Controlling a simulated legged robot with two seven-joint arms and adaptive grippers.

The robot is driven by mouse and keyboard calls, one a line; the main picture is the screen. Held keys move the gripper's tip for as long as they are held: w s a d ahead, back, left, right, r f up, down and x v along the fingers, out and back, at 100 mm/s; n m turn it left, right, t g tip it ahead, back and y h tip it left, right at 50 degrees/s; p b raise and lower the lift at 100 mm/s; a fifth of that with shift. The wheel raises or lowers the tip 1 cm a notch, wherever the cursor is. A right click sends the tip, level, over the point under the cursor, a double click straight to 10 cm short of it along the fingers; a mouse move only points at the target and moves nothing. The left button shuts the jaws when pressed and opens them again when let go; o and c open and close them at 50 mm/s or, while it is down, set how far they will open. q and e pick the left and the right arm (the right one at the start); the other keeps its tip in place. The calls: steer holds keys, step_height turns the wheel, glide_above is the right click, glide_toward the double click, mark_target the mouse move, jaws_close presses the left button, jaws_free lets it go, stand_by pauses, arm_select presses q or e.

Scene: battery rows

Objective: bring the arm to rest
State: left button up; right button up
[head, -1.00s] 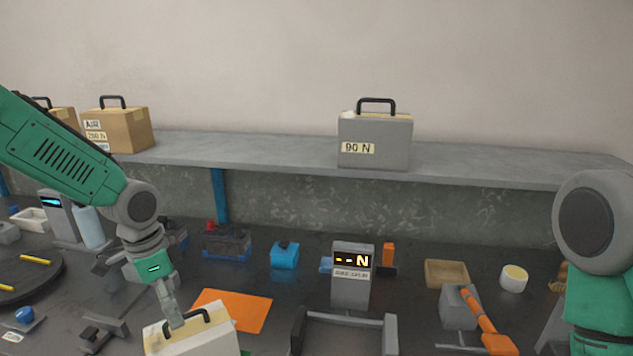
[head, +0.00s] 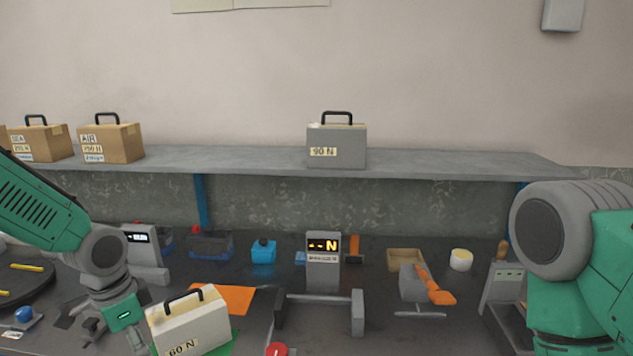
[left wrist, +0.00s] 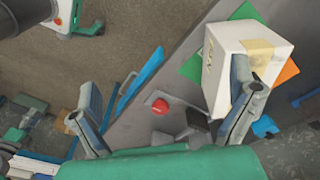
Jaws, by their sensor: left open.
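My left gripper (head: 136,343) hangs at the lower left in the head view, just left of a cream case marked 60 N (head: 188,323). In the left wrist view my left gripper (left wrist: 166,85) has its fingers spread wide with nothing between them. The case (left wrist: 258,70) shows there partly behind the right finger; I cannot tell from that view whether they touch. The case stands upright with its black handle up, on a green mat (head: 222,349). My right arm is at the right edge of the head view; its gripper is out of view.
A display stand (head: 323,262) with a grey frame is mid-bench. An orange sheet (head: 228,299) lies behind the case. A red button (head: 277,350) is at the front. A grey 90 N case (head: 337,146) and cardboard boxes (head: 110,142) stand on the shelf (head: 240,158).

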arm_select(q)
steer(key=s+d+f+n+h+b, duration=0.1)
steer(key=s+d+f+n+b, duration=0.15)
steer(key=s+f, duration=0.55)
steer(key=s+d+f+n+b, duration=0.25)
steer(key=s+f, duration=0.25)
steer(key=f, duration=0.7)
steer(key=s+a+f+n+y+b, duration=0.1)
steer(key=s+f+n+b, duration=0.1)
steer(key=s+f, duration=0.2)
steer(key=s+a+f+n+y+b, duration=0.1)
steer(key=s+f, duration=0.3)
steer(key=s, duration=0.6)
steer(key=shift+s+f+n+b, duration=0.3)
steer(key=shift+f+n+b, duration=0.1)
steer(key=shift+b, duration=0.05)
arm_select(e)
step_height(320, 180, down, 9)
steer(key=shift+w+f, duration=0.15)
steer(key=shift+w, duration=0.15)
